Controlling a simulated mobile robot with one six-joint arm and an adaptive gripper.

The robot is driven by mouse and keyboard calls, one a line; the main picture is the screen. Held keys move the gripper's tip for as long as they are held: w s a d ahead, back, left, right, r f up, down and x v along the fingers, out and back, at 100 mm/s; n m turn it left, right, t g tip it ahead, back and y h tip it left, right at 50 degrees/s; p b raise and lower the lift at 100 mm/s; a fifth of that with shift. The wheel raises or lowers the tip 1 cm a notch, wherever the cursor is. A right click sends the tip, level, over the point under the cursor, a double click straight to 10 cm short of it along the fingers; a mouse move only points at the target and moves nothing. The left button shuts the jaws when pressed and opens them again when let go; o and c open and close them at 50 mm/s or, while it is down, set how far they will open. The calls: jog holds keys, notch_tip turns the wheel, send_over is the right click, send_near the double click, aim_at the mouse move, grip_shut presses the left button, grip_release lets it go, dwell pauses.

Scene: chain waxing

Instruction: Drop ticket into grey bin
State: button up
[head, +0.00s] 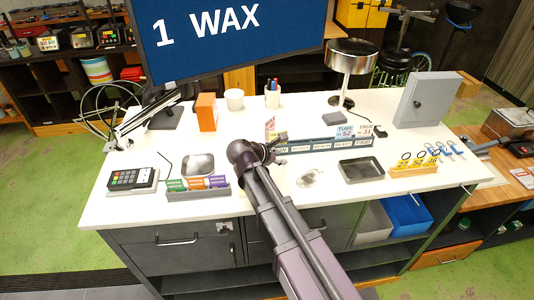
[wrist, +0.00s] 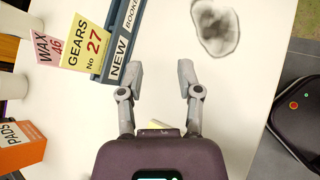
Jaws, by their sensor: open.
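My gripper (wrist: 160,72) is open, with nothing between its fingertips, over the white counter. In the head view my gripper (head: 277,147) is at the left end of the slotted ticket rack (head: 322,145). In the wrist view a yellow "GEARS No 27" ticket (wrist: 88,42) and a pink "WAX 46" ticket (wrist: 48,46) stand at the rack's "NEW" end, left of my fingers. Blue "TUBE 52" (head: 346,132) and pink "TRUE 31" (head: 366,131) tickets stand toward its right end. A light grey bin (head: 372,222) sits under the counter, beside a blue bin (head: 406,215).
A dark tray (head: 361,170) and small clear dish (head: 310,179) lie before the rack. A lamp (head: 350,56) and grey cabinet (head: 427,99) stand behind. A card terminal (head: 133,180) and the "1 WAX" screen (head: 225,38) are at left. A small yellow patch is partly hidden by my gripper.

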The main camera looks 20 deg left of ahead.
jog(key=d+f+m+g, duration=0.1)
jog(key=d+m, duration=0.2)
jog(key=d, duration=0.2)
jog(key=w+d+f+m+g, duration=0.1)
jog(key=d+m, duration=0.2)
jog(key=d, duration=0.3)
jog(key=w+d+f+m+g, duration=0.1)
jog(key=d+f+m+g, duration=0.1)
jog(key=d, duration=0.4)
jog(key=shift+m, duration=0.4)
jog(key=s+d+f+m+g+y+b, duration=0.1)
jog(key=s+d+f+m+g+y, duration=0.15)
jog(key=d+m, duration=0.6)
jog(key=s+d+f+m+g+y+b, duration=0.1)
jog(key=s+d+f+m+g, duration=0.3)
jog(key=d, duration=0.8)
jog(key=s+d+f+m+y+b, duration=0.1)
jog(key=s+d+f+m+b, duration=0.3)
jog(key=f+m+b, duration=0.1)
jog(key=shift+f+t+b, duration=0.35)
jog(key=shift+f+b, duration=0.05)
jog(key=shift+b, duration=0.4)
jog(key=shift+d, duration=0.15)
